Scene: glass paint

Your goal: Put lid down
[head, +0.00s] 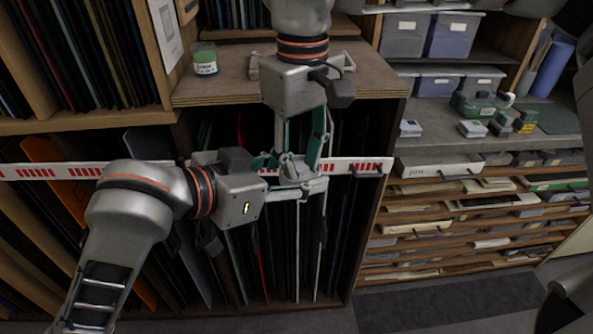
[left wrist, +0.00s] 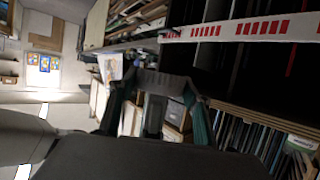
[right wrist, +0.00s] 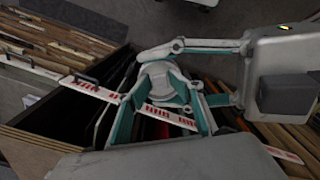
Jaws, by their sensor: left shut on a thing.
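My left gripper (head: 275,166) comes in from the left and is shut on the lid. It also shows in the left wrist view (left wrist: 163,84). The lid is hard to make out among the grey fingertips. My right gripper (head: 298,172) comes down from the top, and its fingertips are close beside or against the left gripper's. In the right wrist view its fingertips (right wrist: 163,84) overlap the left gripper, so I cannot tell how far they are open. A small paint jar (head: 205,60) with a green label stands upright on the wooden cabinet top, left of the right arm.
A red-and-white strip (head: 40,171) runs across the cabinet front just behind both grippers. Upright glass sheets fill the dark rack below. The cabinet top (head: 375,80) is bare to the right of the right arm. Boxes and bins (head: 405,35) stand at the right.

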